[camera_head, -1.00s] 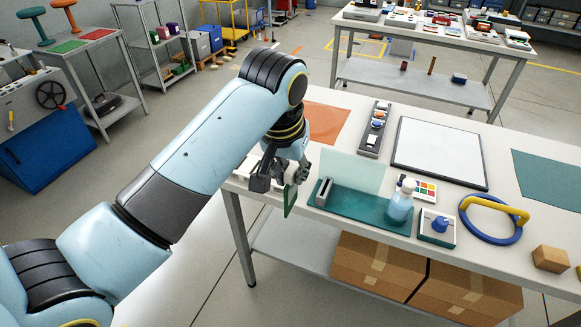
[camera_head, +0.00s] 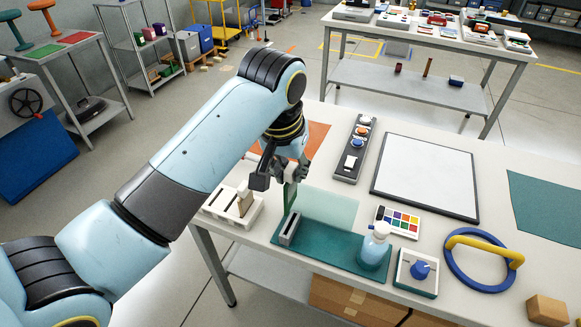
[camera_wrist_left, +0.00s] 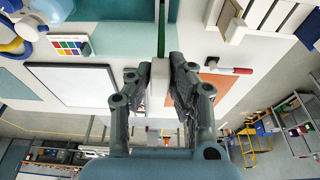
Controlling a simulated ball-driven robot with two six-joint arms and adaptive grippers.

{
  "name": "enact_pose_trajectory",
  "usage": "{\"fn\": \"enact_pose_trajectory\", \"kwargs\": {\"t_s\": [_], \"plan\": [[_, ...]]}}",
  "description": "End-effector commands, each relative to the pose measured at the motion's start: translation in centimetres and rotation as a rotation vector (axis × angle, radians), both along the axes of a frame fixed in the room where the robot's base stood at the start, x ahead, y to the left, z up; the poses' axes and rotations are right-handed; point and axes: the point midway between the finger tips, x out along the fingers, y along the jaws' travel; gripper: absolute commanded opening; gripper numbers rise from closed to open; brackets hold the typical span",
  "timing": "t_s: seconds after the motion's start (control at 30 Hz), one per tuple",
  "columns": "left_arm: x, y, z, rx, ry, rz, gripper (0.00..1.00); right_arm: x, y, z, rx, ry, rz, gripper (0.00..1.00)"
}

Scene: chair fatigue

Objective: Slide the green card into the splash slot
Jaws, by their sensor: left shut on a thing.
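My left gripper (camera_head: 291,174) is shut on the green card (camera_head: 290,196), which hangs upright below the fingers. In the left wrist view, the gripper (camera_wrist_left: 158,72) holds the card (camera_wrist_left: 161,28), seen nearly edge-on. The grey slotted block (camera_head: 290,229) stands at the left end of a teal base (camera_head: 325,248), in front of a clear pale-green splash panel (camera_head: 330,207). In the head view, the card's lower end appears just above and behind the block. Whether they touch cannot be told. My right gripper is out of view.
A white slotted rack (camera_head: 233,208) stands left of the base. A pump bottle (camera_head: 374,247) stands on the base's right end. A colour palette (camera_head: 397,222), a switch strip (camera_head: 355,150) and a whiteboard (camera_head: 425,178) lie behind and to the right.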

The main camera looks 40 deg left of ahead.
Motion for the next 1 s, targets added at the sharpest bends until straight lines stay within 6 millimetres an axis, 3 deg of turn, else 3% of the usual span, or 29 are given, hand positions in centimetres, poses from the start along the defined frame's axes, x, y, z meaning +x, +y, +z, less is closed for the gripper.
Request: {"fn": "enact_pose_trajectory", "kwargs": {"t_s": [0.23,0.6,1.0], "plan": [[-0.1,0.0,-2.5,0.000,0.002,0.000,0.00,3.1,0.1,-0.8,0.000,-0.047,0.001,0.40],[0.0,0.0,-5.2,0.000,0.001,0.000,0.00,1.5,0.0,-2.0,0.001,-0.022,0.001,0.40],[0.0,0.0,-5.4,0.000,0.000,0.000,0.00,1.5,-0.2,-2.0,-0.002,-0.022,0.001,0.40]]}}
